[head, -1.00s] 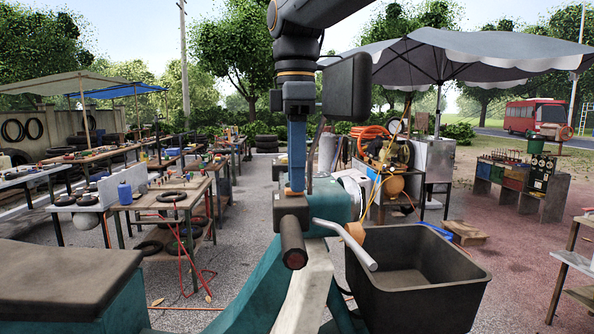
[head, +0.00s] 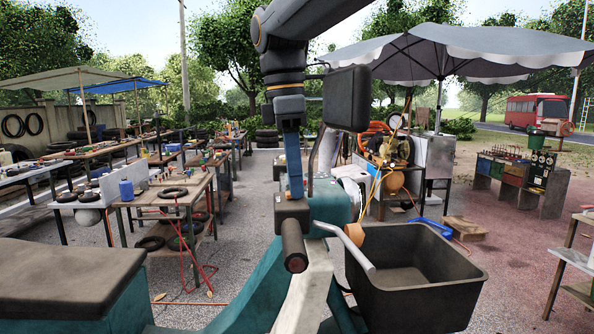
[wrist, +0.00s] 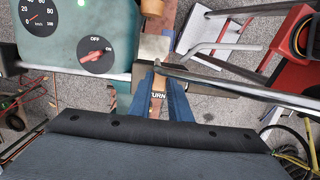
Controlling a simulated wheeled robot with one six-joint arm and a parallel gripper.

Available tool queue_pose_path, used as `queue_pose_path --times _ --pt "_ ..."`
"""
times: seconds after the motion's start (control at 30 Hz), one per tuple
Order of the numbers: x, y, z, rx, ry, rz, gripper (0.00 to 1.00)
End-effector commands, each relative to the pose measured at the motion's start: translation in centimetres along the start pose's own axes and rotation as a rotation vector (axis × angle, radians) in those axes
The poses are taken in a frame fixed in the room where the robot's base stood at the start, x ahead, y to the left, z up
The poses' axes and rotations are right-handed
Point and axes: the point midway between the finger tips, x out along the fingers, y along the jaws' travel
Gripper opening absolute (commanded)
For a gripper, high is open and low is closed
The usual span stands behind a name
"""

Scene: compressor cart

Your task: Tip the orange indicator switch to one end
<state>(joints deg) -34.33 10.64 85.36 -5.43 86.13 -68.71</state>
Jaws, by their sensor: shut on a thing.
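The orange indicator switch (wrist: 158,84) shows as a narrow strip between the blue fingers in the wrist view, beside a "TURN" label. My gripper (wrist: 160,76) is shut on it, and the fingers cover most of it. In the head view my gripper (head: 294,192) reaches down to the dark switch housing (head: 292,212) by the handlebar grip. The switch is hard to make out there, so I cannot tell its tilt exactly.
A teal panel with a speedometer (wrist: 39,24) and a red knob (wrist: 97,56) marked OFF lies beside the fingers. A metal lever (wrist: 240,85) runs close to the right. A black tub (head: 415,280) stands right of the handlebar.

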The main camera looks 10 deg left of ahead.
Motion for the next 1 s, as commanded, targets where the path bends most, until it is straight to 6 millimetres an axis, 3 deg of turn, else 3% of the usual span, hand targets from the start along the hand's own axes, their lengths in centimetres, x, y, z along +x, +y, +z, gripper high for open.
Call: queue_pose_path --times 0.23,0.6,0.63,0.73,1.0 --pt "-0.2 -0.1 -0.48 -0.003 -0.109 -0.002 0.0" --pt "-0.06 -0.02 -0.49 0.0 -0.123 0.001 0.0" --pt "-0.07 -0.01 -0.48 0.0 -0.123 0.001 0.2" --pt "-0.07 -0.01 -0.48 0.0 -0.123 0.001 0.36" --pt "-0.09 0.01 -0.45 0.0 -0.123 0.001 0.36"
